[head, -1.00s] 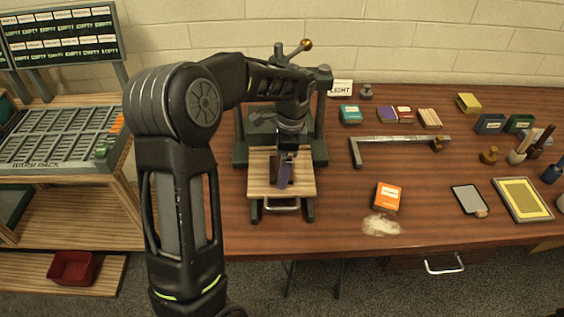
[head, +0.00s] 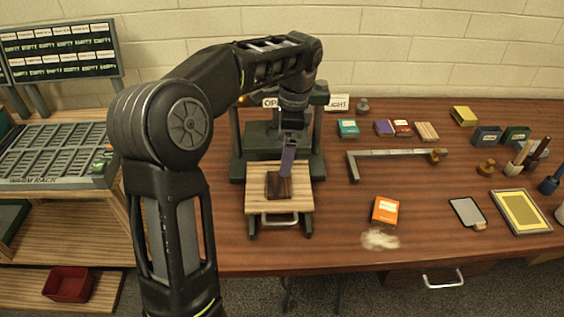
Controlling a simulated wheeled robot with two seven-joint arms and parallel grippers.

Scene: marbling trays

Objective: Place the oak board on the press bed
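A small dark brown board (head: 274,189), which I take to be the oak board, lies on the pale wooden press bed (head: 256,203). The bed is drawn out at the front of the dark green press (head: 238,165), with a metal handle at its front edge. My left gripper (head: 286,174) points down with its purple-grey fingers just over the board's far part. I see the fingers nearly edge-on, so whether they are parted, or touch the board, is unclear. The arm hides part of the press. My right gripper is not in view.
To the right stand a metal L-shaped bar (head: 385,152), an orange box (head: 385,210), a pale powder patch (head: 380,240), a small grey slab (head: 467,211) and a yellow framed screen (head: 522,211). A warm rack (head: 55,150) stands at left. The table between press and orange box is clear.

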